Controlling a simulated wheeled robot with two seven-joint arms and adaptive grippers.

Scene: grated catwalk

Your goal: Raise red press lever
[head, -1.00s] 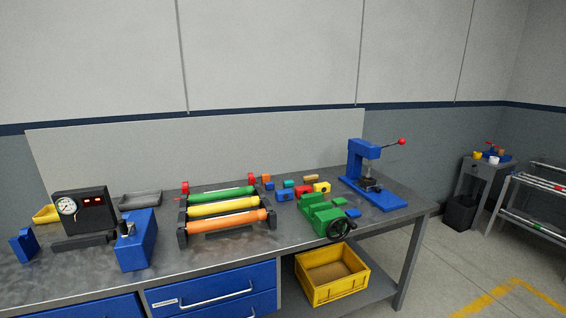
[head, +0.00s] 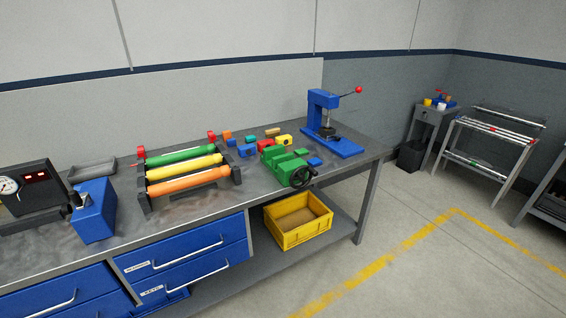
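The blue press (head: 323,110) stands at the right end of the long workbench. Its lever (head: 348,94) is a thin rod with a red ball knob (head: 358,89). The lever reaches out to the right of the press head and tilts slightly upward toward the knob. A dark plate and ram sit under the head on the blue base. Neither of my grippers is in view.
Left of the press are a green vise (head: 286,167) and several coloured blocks. A roller rack (head: 189,175) stands further left. A yellow crate (head: 298,220) sits on the lower shelf. Open floor (head: 420,250) lies right of the bench; a side table (head: 433,118) stands beyond.

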